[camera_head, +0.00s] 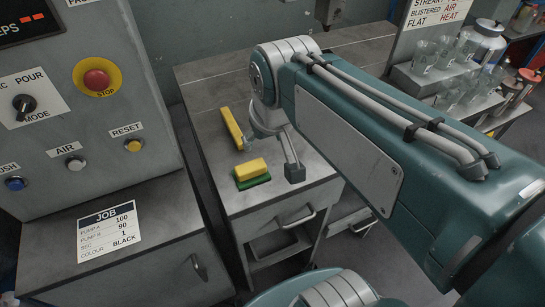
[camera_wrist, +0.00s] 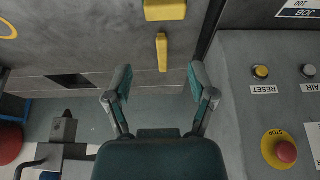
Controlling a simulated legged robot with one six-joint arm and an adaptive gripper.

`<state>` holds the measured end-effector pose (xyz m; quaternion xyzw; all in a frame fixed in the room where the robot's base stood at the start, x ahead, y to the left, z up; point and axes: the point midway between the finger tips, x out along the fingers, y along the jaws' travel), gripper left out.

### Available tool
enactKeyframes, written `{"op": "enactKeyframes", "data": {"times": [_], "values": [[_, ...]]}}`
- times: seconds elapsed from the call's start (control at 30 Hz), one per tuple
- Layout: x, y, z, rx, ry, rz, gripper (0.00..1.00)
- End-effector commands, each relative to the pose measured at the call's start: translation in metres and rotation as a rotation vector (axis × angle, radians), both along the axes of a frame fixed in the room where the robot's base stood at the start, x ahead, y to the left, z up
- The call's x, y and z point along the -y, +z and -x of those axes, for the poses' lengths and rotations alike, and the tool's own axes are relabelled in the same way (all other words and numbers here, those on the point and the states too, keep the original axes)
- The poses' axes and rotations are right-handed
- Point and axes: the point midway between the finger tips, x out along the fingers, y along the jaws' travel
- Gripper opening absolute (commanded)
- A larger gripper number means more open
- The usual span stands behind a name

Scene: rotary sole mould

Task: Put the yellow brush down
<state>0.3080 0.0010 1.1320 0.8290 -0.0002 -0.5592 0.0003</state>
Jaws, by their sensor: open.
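A long, narrow yellow bar, which looks like the yellow brush (camera_head: 234,128), is on the grey metal cabinet top (camera_head: 205,98), left of my gripper in the head view. It also shows in the wrist view (camera_wrist: 162,52), ahead of the fingertips and between their lines. My gripper (camera_head: 269,158) is open, with its two fingers spread apart and nothing between them in the wrist view (camera_wrist: 160,80). Any bristles on the bar are too small to tell. I cannot tell the exact height of the fingers above the cabinet top.
A yellow block with a green base (camera_head: 252,169) sits near the cabinet's front edge. A control panel with a red stop button (camera_head: 96,79) stands at the left. Glass jars (camera_head: 425,57) stand on a shelf at the right. Bare cabinet top lies behind the bar.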

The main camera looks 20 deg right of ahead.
Motion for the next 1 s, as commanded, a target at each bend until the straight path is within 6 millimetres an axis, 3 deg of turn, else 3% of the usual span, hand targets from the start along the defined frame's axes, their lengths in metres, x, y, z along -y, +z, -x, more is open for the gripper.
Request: {"op": "enactKeyframes", "data": {"times": [0.2, 0.4, 0.77, 0.8, 0.83, 1.0], "values": [[0.0, -0.017, 0.042, 0.076, 0.0, 0.0, 0.72], [0.0, -0.027, 0.057, 0.107, 0.0, 0.0, 0.72], [0.0, -0.027, 0.058, 0.108, 0.0, 0.0, 0.72], [0.0, -0.027, 0.057, 0.108, 0.0, 0.0, 0.8], [0.0, -0.027, 0.057, 0.107, 0.0, 0.0, 0.8], [0.0, -0.023, 0.039, 0.096, 0.0, 0.0, 0.8]]}}
